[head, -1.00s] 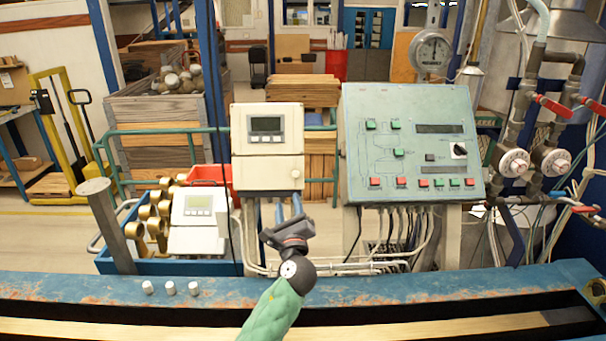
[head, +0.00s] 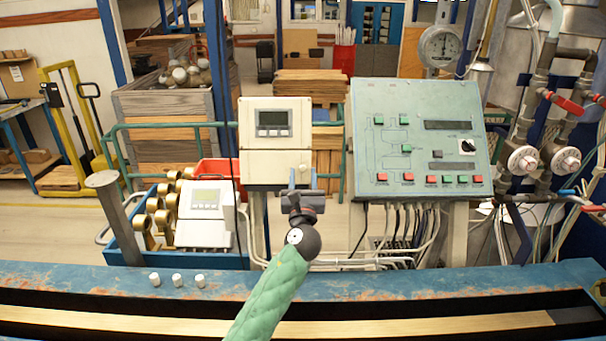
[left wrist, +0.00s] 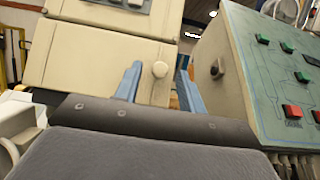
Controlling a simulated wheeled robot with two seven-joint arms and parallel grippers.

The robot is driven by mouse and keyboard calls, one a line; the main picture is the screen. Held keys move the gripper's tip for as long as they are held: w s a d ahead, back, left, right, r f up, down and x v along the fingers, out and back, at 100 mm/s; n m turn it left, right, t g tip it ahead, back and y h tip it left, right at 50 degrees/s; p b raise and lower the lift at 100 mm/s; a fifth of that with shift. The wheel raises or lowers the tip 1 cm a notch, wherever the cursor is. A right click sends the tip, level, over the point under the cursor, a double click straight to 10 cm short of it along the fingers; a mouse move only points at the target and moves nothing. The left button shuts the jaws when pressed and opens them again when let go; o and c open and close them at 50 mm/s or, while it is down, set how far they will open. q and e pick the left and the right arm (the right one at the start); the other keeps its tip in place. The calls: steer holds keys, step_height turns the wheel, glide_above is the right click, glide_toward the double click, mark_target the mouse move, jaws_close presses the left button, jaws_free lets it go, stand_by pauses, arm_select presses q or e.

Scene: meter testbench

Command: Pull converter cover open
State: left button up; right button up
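The converter (head: 275,128) is a cream box with a small display, mounted upright left of the green control panel. Its lower part is the plain converter cover (head: 270,165), which looks closed. In the left wrist view the cover (left wrist: 98,62) carries a round knob (left wrist: 160,69) near its right edge. My left gripper (head: 302,180) is in front of the cover's lower right corner and hides part of it. In the left wrist view its two blue fingers (left wrist: 160,88) are apart, one on each side of the knob, with no visible contact. My right gripper is not in view.
The green control panel (head: 418,140) stands close on the right, with cables below it. A blue crate (head: 128,245) with brass parts and a second meter (head: 205,205) is at the left. A blue bench (head: 400,285) with small white caps (head: 177,281) runs in front.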

arm_select(q)
steer(key=shift+w+r, duration=0.35)
steer(key=shift+w, duration=0.3)
jaws_close()
steer(key=shift+a, duration=0.1)
